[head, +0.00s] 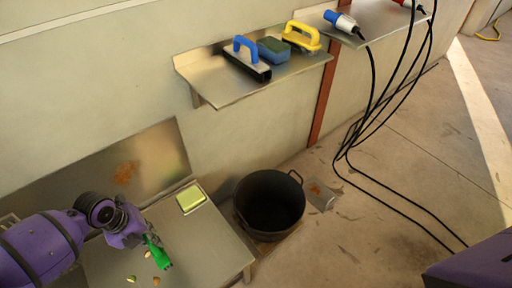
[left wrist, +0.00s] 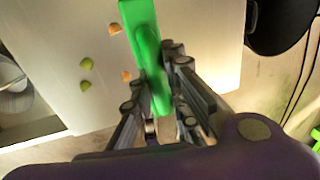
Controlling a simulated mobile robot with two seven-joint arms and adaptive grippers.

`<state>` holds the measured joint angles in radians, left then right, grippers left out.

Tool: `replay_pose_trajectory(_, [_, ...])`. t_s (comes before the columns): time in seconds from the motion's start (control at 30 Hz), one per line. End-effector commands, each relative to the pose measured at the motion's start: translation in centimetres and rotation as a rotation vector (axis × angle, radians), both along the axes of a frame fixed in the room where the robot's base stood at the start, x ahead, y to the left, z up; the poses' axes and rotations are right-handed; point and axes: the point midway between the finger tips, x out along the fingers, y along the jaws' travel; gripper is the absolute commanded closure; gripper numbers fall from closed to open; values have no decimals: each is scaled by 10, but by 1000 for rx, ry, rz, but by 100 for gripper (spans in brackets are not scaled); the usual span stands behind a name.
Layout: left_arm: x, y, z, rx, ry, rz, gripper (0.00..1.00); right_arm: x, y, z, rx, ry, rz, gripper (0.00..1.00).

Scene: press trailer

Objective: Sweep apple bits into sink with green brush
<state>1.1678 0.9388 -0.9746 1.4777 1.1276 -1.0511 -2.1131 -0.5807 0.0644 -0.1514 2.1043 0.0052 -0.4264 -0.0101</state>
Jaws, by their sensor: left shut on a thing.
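My left gripper (left wrist: 163,120) is shut on the green brush (left wrist: 145,40) in the left wrist view. In the head view the left gripper (head: 140,236) holds the brush (head: 157,253) over the metal counter (head: 205,240). Apple bits lie on the counter: a green bit (left wrist: 86,63), another green bit (left wrist: 85,86), an orange-brown bit (left wrist: 115,29) and another brownish bit (left wrist: 126,75) beside the brush. In the head view, a green bit (head: 131,279) and a brown bit (head: 156,281) show near the bottom edge. A sink cannot be made out clearly; a pale basin-like shape (left wrist: 12,80) shows at the left wrist view's left edge.
A yellow-green sponge (head: 190,198) in a dish sits at the counter's back right. A black pot (head: 270,203) stands right of the counter. A wall shelf (head: 225,92) holds a blue-handled brush (head: 246,58), a blue block and a yellow-handled brush. Black cables hang at right.

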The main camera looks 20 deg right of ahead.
Motion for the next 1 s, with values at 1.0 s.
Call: replay_pose_trajectory(1.0, [0,-1,-87,0,1,-7,100,2,-3,-54,-2,21,4,100])
